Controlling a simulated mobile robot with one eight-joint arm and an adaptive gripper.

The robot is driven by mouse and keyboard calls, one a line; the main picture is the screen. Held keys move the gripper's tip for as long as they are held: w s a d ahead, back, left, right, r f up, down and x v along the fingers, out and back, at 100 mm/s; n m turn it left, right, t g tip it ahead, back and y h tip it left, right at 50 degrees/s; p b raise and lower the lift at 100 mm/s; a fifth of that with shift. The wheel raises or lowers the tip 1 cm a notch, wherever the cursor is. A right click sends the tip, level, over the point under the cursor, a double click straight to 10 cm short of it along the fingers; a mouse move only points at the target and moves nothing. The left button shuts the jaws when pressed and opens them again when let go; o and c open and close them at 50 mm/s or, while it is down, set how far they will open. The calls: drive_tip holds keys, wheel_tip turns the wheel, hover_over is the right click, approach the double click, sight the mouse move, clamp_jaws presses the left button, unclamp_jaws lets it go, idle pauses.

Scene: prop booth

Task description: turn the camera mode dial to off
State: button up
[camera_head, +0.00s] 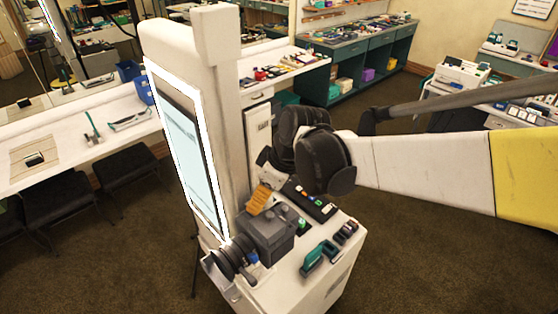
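A dark grey boxy camera (268,236) sits on top of a white cabinet (322,286), in front of a tall white column. Its round black lens (232,258) points to the lower left. The mode dial is too small to make out for certain; a small green spot shows at the camera's right side. My arm reaches in from the right, and its black end with my gripper (268,158) is above and behind the camera, apart from it in the picture. The fingers cannot be made out against the black joints, and nothing held is visible.
An orange ribbed piece (259,199) and a black tray of small coloured items (310,200) lie close behind the camera. A teal-and-black tool (319,257) lies to its right. A bright screen panel (188,145) on the column rises at left.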

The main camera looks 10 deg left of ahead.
drive_tip(key=m, duration=0.1)
drive_tip(key=m+t+p, duration=0.1)
drive_tip(key=shift+s+r+m, duration=0.15)
drive_tip(key=shift+s+m, duration=0.05)
drive_tip(key=shift+m, duration=0.2)
drive_tip(key=m+p, duration=0.1)
drive_tip(key=m, duration=0.1)
drive_tip(key=m+t+h+p, duration=0.1)
drive_tip(key=m, duration=0.1)
drive_tip(key=shift+a+m+t+h, duration=0.15)
drive_tip(key=shift+m+t+h, duration=0.15)
drive_tip(key=shift+m, duration=0.1)
drive_tip(key=v, duration=1.1)
drive_tip(key=s+d+m+t+h, duration=0.1)
drive_tip(key=s+d+m+t, duration=0.2)
drive_tip(key=d, duration=1.5)
drive_tip(key=s+d+f+m+h+b, duration=0.1)
drive_tip(key=s+d+f+m+b, duration=0.2)
drive_tip(key=d+f+b, duration=0.5)
drive_tip(key=shift+s+f+m, duration=0.3)
drive_tip(key=shift+s+f, duration=0.35)
drive_tip(key=shift+f, duration=0.3)
